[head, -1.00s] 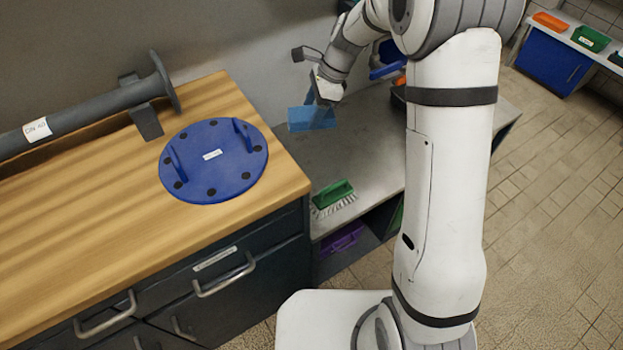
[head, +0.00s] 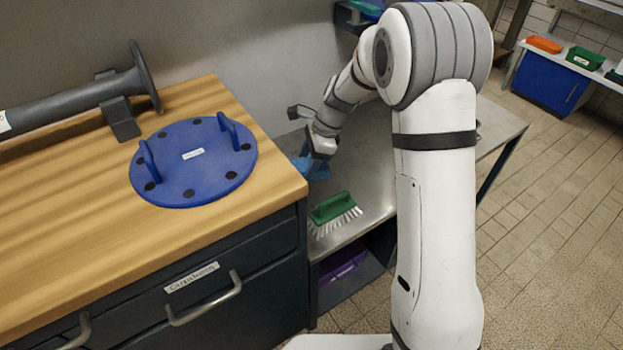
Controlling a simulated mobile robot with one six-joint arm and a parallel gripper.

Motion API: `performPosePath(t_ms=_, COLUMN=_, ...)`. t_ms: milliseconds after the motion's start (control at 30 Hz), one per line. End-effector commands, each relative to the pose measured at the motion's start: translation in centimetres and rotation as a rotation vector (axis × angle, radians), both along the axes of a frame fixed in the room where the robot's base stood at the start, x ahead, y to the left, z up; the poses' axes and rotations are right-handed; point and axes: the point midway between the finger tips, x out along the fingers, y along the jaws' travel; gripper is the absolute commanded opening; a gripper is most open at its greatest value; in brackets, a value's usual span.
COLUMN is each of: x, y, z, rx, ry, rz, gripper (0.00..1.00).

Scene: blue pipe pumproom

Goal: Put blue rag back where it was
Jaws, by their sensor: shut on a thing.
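The blue rag (head: 318,170) is at the left part of the grey metal bench (head: 378,205), close to the wooden worktop's right edge. My gripper (head: 308,156) is shut on the rag from above. The gripper hides part of the rag, and its fingertips are hard to make out. The rag is low over the bench top; I cannot tell whether it touches the surface.
A green brush (head: 332,208) with white bristles lies on the bench in front of the rag. A round blue plate (head: 190,180) with two handles lies on the wooden worktop (head: 60,235). Tiled floor is open at right.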

Motion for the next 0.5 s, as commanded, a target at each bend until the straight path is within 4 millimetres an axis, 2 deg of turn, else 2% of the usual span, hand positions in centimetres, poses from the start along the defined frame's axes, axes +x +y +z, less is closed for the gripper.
performPosePath(t_ms=300, x=0.0, y=0.0, z=-4.7, rx=0.0, ry=0.001, rz=0.0, gripper=0.33)
performPosePath(t_ms=500, x=0.0, y=0.1, z=-4.9, rx=0.0, ry=-0.002, rz=0.001, gripper=0.33)
